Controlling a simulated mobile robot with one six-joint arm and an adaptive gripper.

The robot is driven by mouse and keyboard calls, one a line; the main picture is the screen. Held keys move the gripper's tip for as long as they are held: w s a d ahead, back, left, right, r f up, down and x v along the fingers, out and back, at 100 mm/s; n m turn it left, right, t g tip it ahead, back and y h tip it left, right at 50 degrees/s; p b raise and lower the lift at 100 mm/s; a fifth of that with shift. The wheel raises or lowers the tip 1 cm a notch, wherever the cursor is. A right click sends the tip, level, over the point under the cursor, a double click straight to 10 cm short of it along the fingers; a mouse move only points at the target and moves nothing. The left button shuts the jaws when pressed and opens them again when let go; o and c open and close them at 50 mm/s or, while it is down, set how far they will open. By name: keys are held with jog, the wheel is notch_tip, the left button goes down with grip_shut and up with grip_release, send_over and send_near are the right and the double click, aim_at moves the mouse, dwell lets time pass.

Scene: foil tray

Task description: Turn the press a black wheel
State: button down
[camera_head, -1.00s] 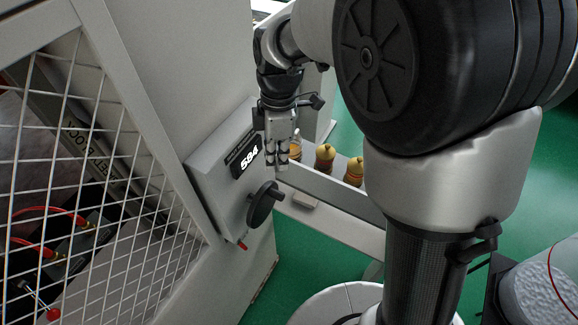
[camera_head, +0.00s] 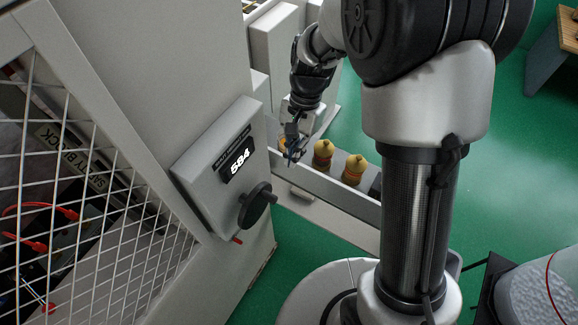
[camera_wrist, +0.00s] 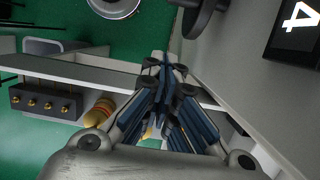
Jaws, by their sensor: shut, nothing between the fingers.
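The black wheel (camera_head: 257,207) with a knob handle is on the right side of a grey press box (camera_head: 195,180). The box's display (camera_head: 237,160) reads 584. My gripper (camera_head: 291,155) is above and to the right of the wheel in the head view, apart from it and pointing down. In the wrist view the fingers (camera_wrist: 166,68) are closed together with nothing between them. Part of the wheel (camera_wrist: 203,14) shows at the top edge of the wrist view, beyond the fingertips. A digit 4 shows on the display (camera_wrist: 298,30) at upper right.
A wire mesh guard (camera_head: 85,215) covers the machine's left side. Yellow-topped knobs or bottles (camera_head: 323,153) stand behind a grey rail (camera_head: 335,192), close to my gripper. Green floor (camera_head: 290,245) is open below the wheel.

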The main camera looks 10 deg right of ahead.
aim_at(257, 206)
jog(key=s+a+f, duration=0.3)
jog(key=s+f, duration=0.1)
jog(key=f, duration=0.2)
jog(key=shift+s+a+f+p, duration=0.2)
jog(key=shift+a+f+p, duration=0.05)
jog(key=shift+f+p, duration=0.15)
jog(key=shift+s+a+r, duration=0.45)
jog(key=shift+s+r, duration=0.1)
jog(key=shift+s, duration=0.05)
